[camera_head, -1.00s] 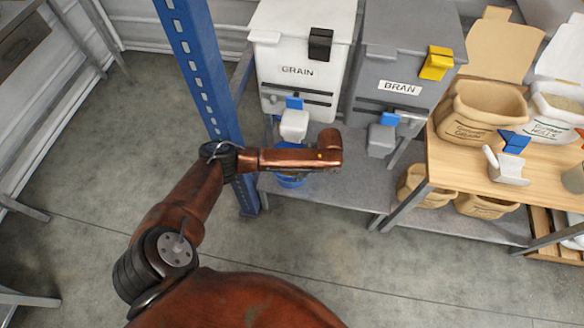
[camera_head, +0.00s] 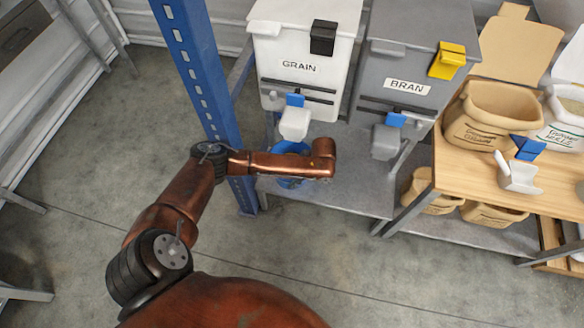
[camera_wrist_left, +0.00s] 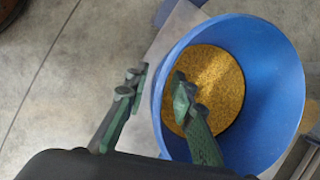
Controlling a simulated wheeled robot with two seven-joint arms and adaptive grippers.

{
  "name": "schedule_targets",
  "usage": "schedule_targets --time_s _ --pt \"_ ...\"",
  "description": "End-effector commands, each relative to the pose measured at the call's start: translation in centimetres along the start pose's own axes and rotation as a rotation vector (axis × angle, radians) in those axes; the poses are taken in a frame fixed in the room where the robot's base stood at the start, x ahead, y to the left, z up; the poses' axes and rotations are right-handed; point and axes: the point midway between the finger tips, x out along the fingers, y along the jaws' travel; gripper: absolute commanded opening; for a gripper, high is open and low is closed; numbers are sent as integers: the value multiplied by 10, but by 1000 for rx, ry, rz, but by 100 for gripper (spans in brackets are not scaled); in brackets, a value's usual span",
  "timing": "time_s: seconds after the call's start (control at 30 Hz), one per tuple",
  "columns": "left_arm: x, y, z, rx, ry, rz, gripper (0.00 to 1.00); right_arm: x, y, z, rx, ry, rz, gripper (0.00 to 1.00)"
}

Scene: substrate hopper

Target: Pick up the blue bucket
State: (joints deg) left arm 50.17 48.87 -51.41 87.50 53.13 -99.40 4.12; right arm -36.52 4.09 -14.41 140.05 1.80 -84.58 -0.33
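The blue bucket (camera_head: 292,147) stands under the white GRAIN hopper (camera_head: 300,45), on the grey lower shelf. My left arm covers most of it in the head view. In the left wrist view the bucket (camera_wrist_left: 285,75) is seen from above, with golden grain (camera_wrist_left: 228,85) inside. My left gripper (camera_wrist_left: 157,86) is open and straddles the bucket's left wall: one finger is over the inside, the other is outside. Both fingers look apart from the wall; their depth against the rim is hard to tell. My right gripper is not in view.
The grey BRAN hopper (camera_head: 410,60) stands right of the GRAIN hopper. A blue post (camera_head: 200,75) rises close to my left arm. A wooden bench (camera_head: 480,180) with open sacks (camera_head: 490,115) and a white scoop (camera_head: 517,177) is at right. The concrete floor at left is clear.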

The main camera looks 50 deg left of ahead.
Motion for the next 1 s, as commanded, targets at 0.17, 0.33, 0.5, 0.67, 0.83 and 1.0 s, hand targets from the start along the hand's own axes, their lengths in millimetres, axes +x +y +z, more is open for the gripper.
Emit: schedule_targets --time_s 0.17,0.33,0.5,0.67,0.83,1.0 --pt "0 0 0 0 0 0 10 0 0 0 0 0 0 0" --pt "0 0 0 0 0 0 0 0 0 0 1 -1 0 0" --pt "0 0 0 0 0 0 0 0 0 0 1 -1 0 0" --pt "0 0 0 0 0 0 0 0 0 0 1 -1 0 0" --pt "0 0 0 0 0 0 0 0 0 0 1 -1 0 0" --pt "-2 -2 0 -2 1 -4 0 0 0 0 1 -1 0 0"
